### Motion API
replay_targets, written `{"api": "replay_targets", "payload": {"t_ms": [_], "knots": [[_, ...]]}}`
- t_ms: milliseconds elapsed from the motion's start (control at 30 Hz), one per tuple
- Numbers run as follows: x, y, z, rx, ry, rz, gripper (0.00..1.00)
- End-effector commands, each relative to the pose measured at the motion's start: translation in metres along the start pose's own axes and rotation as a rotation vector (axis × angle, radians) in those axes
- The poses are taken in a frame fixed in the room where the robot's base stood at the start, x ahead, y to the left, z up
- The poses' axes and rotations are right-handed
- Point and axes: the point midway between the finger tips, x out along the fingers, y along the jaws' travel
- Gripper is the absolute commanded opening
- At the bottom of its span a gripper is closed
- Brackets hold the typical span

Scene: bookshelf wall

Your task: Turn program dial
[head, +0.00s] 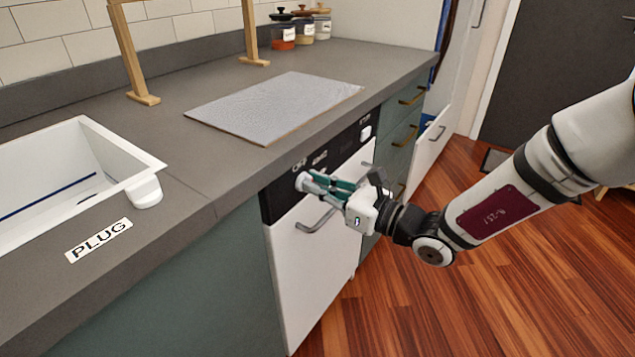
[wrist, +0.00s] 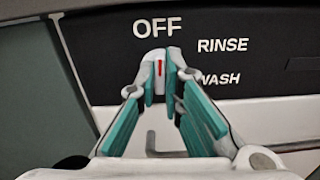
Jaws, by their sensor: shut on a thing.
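The program dial (wrist: 159,68) is a white knob with a red mark on the dishwasher's black control panel (wrist: 100,60). Its red mark points up toward the word OFF; RINSE and WASH are printed to its right. In the head view the dial (head: 301,181) sits at the left end of the panel. My gripper (head: 310,182) reaches it from the right. In the wrist view my gripper's teal-padded fingers (wrist: 159,88) are shut on the dial, one on each side. The fingers hide the dial's sides.
The white dishwasher door (head: 290,275) has a grey bar handle (head: 313,224) just below my gripper. The grey countertop (head: 200,170) overhangs the panel. A white button (head: 366,132) is at the panel's right end. Wooden floor (head: 460,290) lies open in front.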

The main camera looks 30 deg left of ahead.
Motion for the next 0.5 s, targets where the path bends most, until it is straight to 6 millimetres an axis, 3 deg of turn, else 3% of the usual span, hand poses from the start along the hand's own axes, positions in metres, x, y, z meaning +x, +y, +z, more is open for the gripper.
{"api": "replay_targets", "payload": {"t_ms": [500], "knots": [[-0.0009,-0.0001,0.0036,0.435,0.001,-0.002,0.00]]}}
